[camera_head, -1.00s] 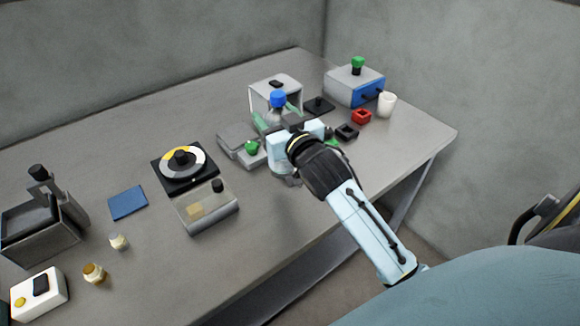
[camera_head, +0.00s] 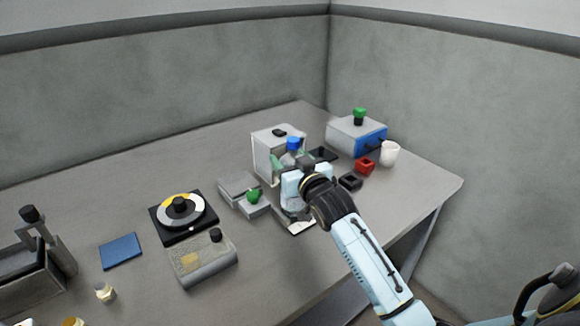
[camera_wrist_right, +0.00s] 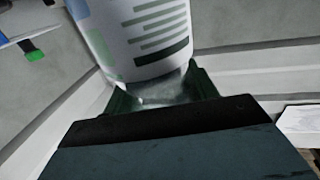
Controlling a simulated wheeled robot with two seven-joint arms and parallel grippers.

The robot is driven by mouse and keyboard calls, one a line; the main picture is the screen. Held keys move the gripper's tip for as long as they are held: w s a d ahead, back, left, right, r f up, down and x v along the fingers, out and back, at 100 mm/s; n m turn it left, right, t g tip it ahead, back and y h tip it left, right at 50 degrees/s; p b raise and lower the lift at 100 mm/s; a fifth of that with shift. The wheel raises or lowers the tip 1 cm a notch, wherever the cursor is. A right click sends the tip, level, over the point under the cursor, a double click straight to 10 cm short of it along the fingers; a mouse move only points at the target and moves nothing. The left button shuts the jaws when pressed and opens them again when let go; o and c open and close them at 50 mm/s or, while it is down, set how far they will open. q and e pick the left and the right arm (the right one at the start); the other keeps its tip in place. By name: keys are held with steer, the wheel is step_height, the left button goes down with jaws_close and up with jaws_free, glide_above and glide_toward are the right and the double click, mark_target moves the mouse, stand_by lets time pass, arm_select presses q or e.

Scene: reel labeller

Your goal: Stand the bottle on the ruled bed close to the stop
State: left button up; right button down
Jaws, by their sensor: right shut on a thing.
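My right gripper (camera_head: 292,172) is shut on the bottle, which has a blue cap (camera_head: 293,143). The bottle looks roughly upright, and the gripper and wrist hide its lower part in the head view. In the right wrist view, the bottle's white label with green stripes (camera_wrist_right: 150,35) and clear lower end sit between the dark green fingers. A grey base with a pale strip (camera_head: 300,227) shows below the gripper; it may be the ruled bed. I cannot make out the stop or whether the bottle touches anything beneath. My left gripper is not in view.
A grey-white box (camera_head: 268,150) stands behind the bottle. A green-knobbed block (camera_head: 254,203) is to the left. A small black tray (camera_head: 350,182), red tray (camera_head: 364,165) and white cup (camera_head: 390,153) are to the right. The table's front right is clear.

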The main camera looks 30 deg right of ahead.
steer(key=shift+f, duration=0.35)
steer(key=c, duration=0.9)
jaws_free()
steer(key=shift+f, duration=0.3)
steer(key=o, duration=0.4)
steer(key=shift+o, duration=0.2)
